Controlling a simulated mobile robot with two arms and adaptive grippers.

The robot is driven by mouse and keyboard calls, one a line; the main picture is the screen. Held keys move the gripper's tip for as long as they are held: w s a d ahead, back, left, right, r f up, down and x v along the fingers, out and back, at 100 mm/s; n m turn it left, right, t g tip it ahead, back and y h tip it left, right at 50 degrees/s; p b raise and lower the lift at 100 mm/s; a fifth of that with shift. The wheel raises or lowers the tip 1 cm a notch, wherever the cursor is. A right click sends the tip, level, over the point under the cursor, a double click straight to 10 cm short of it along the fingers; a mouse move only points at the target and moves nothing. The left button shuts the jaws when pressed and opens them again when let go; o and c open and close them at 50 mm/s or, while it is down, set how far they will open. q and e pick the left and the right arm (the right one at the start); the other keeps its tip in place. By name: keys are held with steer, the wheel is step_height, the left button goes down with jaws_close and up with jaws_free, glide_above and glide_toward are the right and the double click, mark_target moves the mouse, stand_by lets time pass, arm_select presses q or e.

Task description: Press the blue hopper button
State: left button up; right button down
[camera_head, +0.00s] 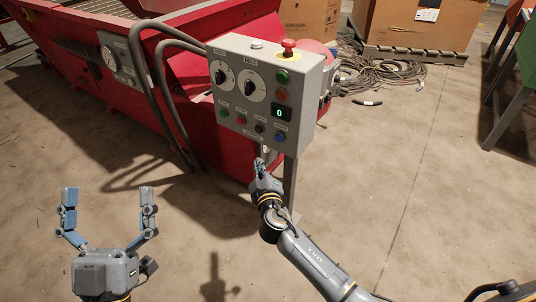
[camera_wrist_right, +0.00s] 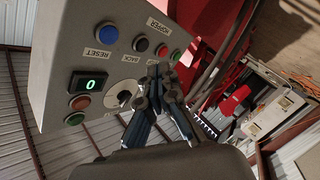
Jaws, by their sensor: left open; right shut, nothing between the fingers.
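The grey control box (camera_head: 303,92) stands on a post. Its lower row holds green, red, black and blue buttons. The blue button (camera_head: 279,137) is at the right end of that row. In the right wrist view, where the box appears upside down, the blue button (camera_wrist_right: 107,33) is beside the label "RESET", and "HOPPER" is printed by the row. My right gripper (camera_head: 259,164) is shut and empty, just below the box's lower edge. In the wrist view its fingertips (camera_wrist_right: 159,72) overlap the panel near the red and green buttons; contact cannot be told. My left gripper (camera_head: 109,200) is open and empty, away from the box.
A red emergency button (camera_head: 289,45) tops the box. A display (camera_head: 280,113) shows 0. The red machine (camera_head: 190,75) and curved grey pipes (camera_head: 158,70) stand left of the box. Cables (camera_head: 375,75) lie on the floor behind it. The floor at right is mostly clear.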

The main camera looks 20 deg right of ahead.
mark_target(279, 138)
arm_select(q)
steer(key=shift+s+a+r+t, duration=0.3)
steer(key=shift+s+a+r, duration=0.1)
steer(key=shift+s+r, duration=0.35)
arm_select(e)
steer(key=shift+w+a+r+t, duration=0.2)
steer(key=shift+a+r+t, duration=0.1)
steer(key=shift+a+r, duration=0.2)
arm_select(q)
steer(key=shift+s+f, duration=0.1)
arm_select(e)
steer(key=shift+w+d, duration=0.1)
steer(key=shift+d, duration=0.05)
arm_select(q)
steer(key=shift+s+r+t+h+b, duration=0.3)
steer(key=shift+s+r+t+b, duration=0.15)
steer(key=shift+s+r+t, duration=0.2)
arm_select(e)
steer(key=w+d, duration=0.5)
steer(key=d, duration=0.1)
steer(key=shift+w+d, duration=0.15)
steer(key=shift+d, duration=0.25)
arm_select(q)
steer(key=shift+s+a, duration=0.1)
